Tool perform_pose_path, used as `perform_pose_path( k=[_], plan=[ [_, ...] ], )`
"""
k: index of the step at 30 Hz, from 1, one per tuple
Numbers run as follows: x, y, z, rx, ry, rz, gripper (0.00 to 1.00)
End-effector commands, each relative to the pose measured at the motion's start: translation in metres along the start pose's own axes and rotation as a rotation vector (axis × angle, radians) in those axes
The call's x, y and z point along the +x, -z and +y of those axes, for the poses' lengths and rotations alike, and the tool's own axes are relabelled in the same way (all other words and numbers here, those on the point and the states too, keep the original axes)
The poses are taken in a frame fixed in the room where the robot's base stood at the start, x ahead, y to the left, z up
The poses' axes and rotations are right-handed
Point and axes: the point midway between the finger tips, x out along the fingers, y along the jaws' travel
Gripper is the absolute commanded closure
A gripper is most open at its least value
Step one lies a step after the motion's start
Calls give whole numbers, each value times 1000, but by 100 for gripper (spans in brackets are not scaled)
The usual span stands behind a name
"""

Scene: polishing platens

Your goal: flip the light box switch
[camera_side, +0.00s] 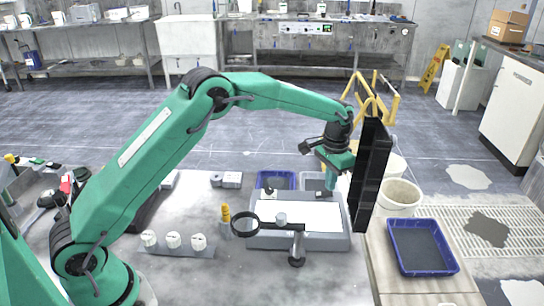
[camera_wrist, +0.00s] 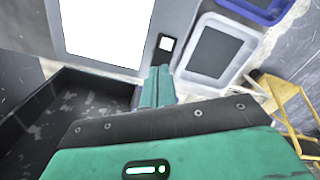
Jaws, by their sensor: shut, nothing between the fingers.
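The light box (camera_side: 333,242) is a low grey box with a bright white top panel, in the middle of the bench. In the wrist view its white panel (camera_wrist: 108,30) is at the upper left. A small dark switch with a white square (camera_wrist: 165,44) sits beside the panel, just past my fingertips. My gripper (camera_side: 330,187) points down over the far right part of the light box. In the wrist view my gripper (camera_wrist: 158,72) is shut and empty, its green fingers together close to the switch. I cannot tell whether they touch it.
A tall black panel (camera_side: 372,175) stands close to the right of my gripper. A blue tray (camera_side: 272,180) and a grey tray (camera_wrist: 212,55) lie behind the light box. A magnifier (camera_side: 246,224) on a stand is in front. A white bucket (camera_side: 400,196) is at the right.

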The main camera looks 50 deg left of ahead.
Motion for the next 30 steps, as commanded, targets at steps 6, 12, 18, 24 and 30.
perform_pose_path(
  k=[6,12,18,24,30],
  plan=[
    [3,0,0,0,0,0,100],
    [5,0,0,0,0,-1,100],
    [7,0,0,0,0,-1,100],
    [9,0,0,0,0,-1,100],
    [11,0,0,0,0,-1,100]
  ],
)
